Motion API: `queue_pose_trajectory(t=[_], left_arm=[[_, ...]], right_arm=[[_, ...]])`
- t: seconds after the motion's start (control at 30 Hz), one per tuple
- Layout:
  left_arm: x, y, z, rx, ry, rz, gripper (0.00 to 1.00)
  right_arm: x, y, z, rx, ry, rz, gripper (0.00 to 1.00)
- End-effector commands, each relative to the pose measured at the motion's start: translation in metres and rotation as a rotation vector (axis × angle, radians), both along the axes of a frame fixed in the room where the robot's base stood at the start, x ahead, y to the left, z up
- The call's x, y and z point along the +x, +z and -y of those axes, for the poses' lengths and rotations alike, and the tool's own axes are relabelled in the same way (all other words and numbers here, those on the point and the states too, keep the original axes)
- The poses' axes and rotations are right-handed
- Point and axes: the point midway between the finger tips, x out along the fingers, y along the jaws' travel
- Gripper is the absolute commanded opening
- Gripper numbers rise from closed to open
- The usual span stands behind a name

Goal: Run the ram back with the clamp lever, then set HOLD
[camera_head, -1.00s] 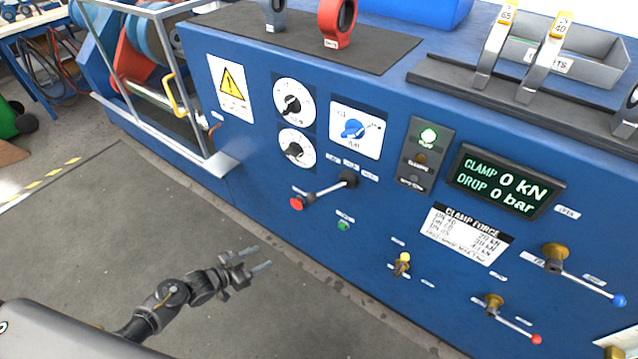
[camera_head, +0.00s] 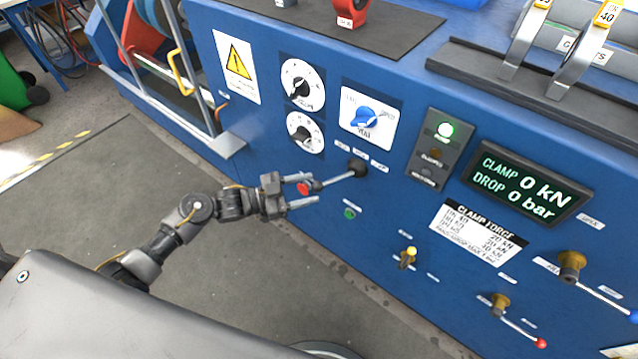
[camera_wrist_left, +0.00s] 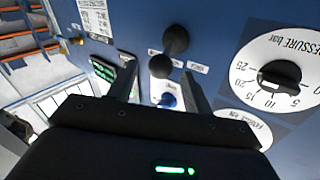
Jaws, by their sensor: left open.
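The lever with a red knob (camera_head: 303,188) points left and slightly down from its dark hub (camera_head: 357,167) on the blue panel. Three small labels sit above the hub; I cannot read them. My left gripper (camera_head: 313,189) is open, its fingers on either side of the knob in the head view. In the left wrist view the knob (camera_wrist_left: 160,66) looks dark and shows between the fingertips, with the hub (camera_wrist_left: 176,38) behind it. I cannot tell whether a finger touches it. The display (camera_head: 525,184) reads clamp 0 kN and drop 0 bar. My right gripper is out of view.
Two dials (camera_head: 302,84) and a blue selector knob (camera_head: 364,117) sit above the lever. A green button (camera_head: 350,213) is just below it. A yellow-tipped toggle (camera_head: 408,256) and blue- and red-tipped levers are farther right.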

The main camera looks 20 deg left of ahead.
Motion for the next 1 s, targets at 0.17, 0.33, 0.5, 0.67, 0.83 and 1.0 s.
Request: queue_pose_trajectory(t=[0.17,0.33,0.5,0.67,0.83,1.0], left_arm=[[0.014,0.001,0.021,-0.002,0.001,0.0,0.5],[0.019,0.0,0.03,0.001,0.001,0.0,0.5],[0.02,0.0,0.031,0.001,0.001,0.0,0.5],[0.02,0.0,0.031,0.001,0.001,0.0,0.45],[0.02,0.0,0.031,0.001,0.002,0.0,0.23],[0.02,0.0,0.031,0.001,0.001,0.0,0.01]], right_arm=[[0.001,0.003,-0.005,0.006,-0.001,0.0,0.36],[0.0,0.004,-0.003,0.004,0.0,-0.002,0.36],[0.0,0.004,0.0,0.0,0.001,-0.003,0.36],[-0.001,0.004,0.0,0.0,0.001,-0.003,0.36],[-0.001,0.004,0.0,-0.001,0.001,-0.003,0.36],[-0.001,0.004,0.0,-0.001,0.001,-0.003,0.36]])
